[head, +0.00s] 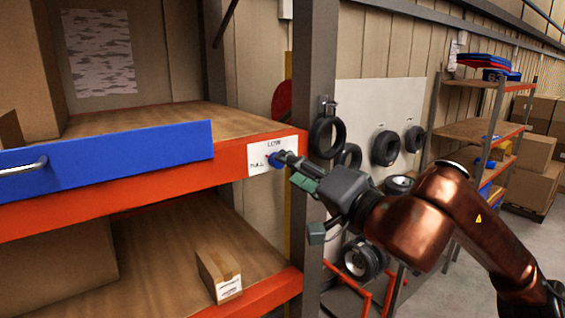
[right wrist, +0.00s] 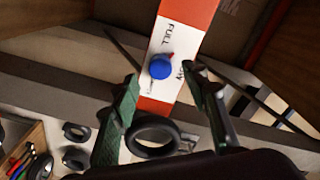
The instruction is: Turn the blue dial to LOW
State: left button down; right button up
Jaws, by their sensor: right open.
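The blue dial (head: 273,160) sits on a white label plate (head: 259,168) on the front of the orange shelf beam. In the right wrist view the dial (right wrist: 160,67) shows round, with a small red mark at its upper right edge. The word FULL reads on the plate (right wrist: 163,47); the other lettering is partly hidden by a finger. My right gripper (head: 296,169) is open just in front of the dial. In the right wrist view the dial appears between the green fingertips (right wrist: 164,74); I see no clear contact. My left gripper is out of view.
A grey post (head: 314,70) stands right beside the plate, with a tyre (head: 327,138) hung on it. A blue drawer front (head: 110,155) lies left along the beam. A small carton (head: 219,276) stands on the lower shelf.

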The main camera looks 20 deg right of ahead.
jog(key=shift+p+x, duration=0.35)
jog(key=shift+x, duration=1.65)
jog(key=shift+c, duration=0.4)
grip_shut()
